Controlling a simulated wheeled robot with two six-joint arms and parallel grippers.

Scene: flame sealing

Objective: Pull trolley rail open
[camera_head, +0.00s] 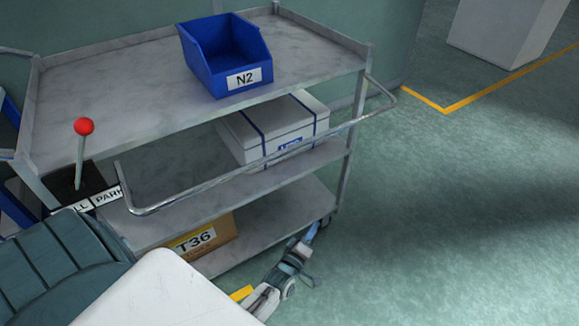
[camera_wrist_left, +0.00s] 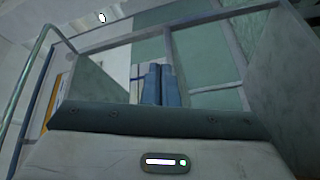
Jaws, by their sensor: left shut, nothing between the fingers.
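The grey metal trolley (camera_head: 120,82) stands at the left and middle of the head view. Its tubular rail (camera_head: 262,162) stands out in front of the shelves, from near the lever to the right-hand post. My left gripper (camera_head: 313,230) is low, by the trolley's right front leg, below the rail and apart from it. Its blue fingers (camera_wrist_left: 161,85) are together and empty in the left wrist view. A tube, perhaps the rail, runs up the left of that view. My right gripper is not in view.
A blue N2 bin (camera_head: 218,58) sits on the top shelf, a white box (camera_head: 270,125) on the middle one and a T36 carton (camera_head: 205,238) below. A red-knobbed lever (camera_head: 81,150) stands left.

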